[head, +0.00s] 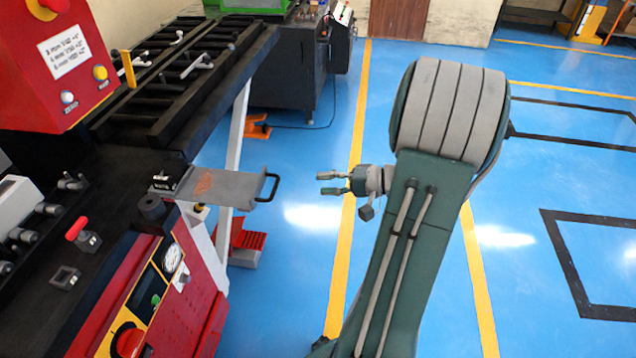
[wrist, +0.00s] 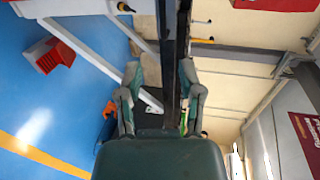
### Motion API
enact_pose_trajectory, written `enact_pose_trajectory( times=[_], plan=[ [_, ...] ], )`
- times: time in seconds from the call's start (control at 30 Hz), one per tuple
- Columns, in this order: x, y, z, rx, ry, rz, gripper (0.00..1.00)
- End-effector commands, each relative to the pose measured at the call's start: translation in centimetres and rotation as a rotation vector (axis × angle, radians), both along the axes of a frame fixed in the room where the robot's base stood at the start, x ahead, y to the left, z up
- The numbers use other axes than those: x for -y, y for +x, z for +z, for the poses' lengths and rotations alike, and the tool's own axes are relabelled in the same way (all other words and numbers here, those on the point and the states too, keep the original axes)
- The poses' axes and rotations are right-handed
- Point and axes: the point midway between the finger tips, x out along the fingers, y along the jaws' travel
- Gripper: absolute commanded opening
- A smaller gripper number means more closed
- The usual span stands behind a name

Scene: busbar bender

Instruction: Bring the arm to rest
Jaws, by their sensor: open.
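My gripper (head: 330,183) is at the centre of the head view, pointing left, with its two fingers apart and nothing between them. It hangs over the blue floor, to the right of the busbar bender (head: 195,290) and clear of it. In the wrist view my gripper (wrist: 160,92) also shows two spread fingers. A grey plate (head: 222,187) with a black handle (head: 270,187) sticks out from the bender toward my gripper, with a gap between them. My arm is bent, with its large joint at the upper right of the head view.
A black roller table (head: 180,70) runs back from the bender on white legs (head: 235,130). A red pedal (head: 248,240) stands on the floor below. The blue floor (head: 540,170) to the right is open, with painted lines.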

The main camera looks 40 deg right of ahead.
Motion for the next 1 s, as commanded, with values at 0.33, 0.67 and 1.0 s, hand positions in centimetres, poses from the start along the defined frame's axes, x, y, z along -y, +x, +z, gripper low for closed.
enact_pose_trajectory(
  times=[0.33,0.67,1.0],
  plan=[
    [0.0,0.0,0.0,0.0,0.0,0.0,0.48],
    [-7.2,1.1,1.9,-0.152,-0.111,0.216,0.48],
    [-18.7,-1.6,4.2,-0.431,-0.512,0.525,0.48]
  ],
)
